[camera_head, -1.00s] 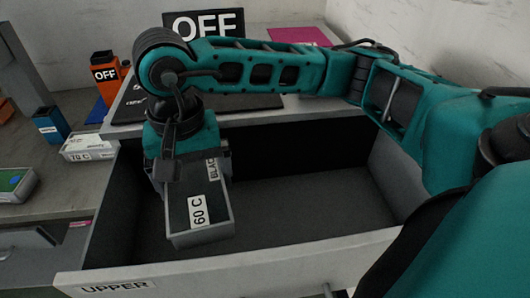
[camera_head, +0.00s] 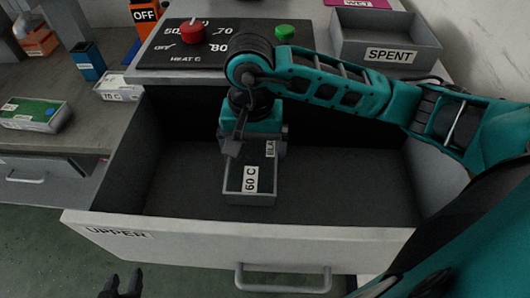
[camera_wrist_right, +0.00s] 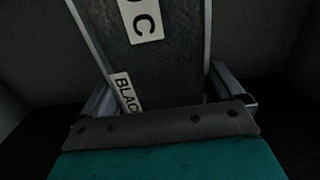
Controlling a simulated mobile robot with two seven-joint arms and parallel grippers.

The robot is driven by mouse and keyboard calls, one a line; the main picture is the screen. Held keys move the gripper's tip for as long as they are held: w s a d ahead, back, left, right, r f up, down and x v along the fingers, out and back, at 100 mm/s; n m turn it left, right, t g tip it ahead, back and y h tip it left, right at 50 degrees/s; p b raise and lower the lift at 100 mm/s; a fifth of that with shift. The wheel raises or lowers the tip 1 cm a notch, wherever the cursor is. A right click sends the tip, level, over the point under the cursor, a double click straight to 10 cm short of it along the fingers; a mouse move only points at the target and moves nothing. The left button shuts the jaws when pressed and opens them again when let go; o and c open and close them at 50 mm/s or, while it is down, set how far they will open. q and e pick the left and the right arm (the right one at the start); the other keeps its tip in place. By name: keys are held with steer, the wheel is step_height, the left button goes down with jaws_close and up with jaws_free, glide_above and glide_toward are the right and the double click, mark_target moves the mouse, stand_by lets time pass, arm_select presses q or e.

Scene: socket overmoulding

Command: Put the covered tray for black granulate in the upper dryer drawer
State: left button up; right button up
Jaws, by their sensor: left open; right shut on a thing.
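The tray for black granulate (camera_head: 250,199) is a grey tray with "60 C" and "BLACK" labels. It is inside the open upper dryer drawer (camera_head: 150,240), left of the drawer's middle. My right gripper (camera_head: 253,152) is shut on the tray's far end; the wrist view shows its fingers (camera_wrist_right: 160,110) on both sides of the tray. A dark surface shows within the tray's rim; I cannot tell whether it is a cover. I cannot tell whether the tray touches the drawer floor. My left gripper (camera_head: 123,285) is open and empty, below the drawer front at the bottom edge.
The drawer floor (camera_head: 340,190) is free right of the tray. The drawer handle (camera_head: 283,278) is in front. A heat panel (camera_head: 200,50) with red and green knobs and a SPENT tray (camera_head: 385,38) are on top. A 70 C tray (camera_head: 118,89) stands left.

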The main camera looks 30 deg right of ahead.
step_height(320, 180, down, 6)
steer(key=shift+r, duration=0.1)
stand_by(0.4)
steer(key=shift+f+b, duration=0.2)
steer(key=shift+b, duration=0.15)
steer(key=o, duration=1.1)
steer(key=shift+r, duration=0.1)
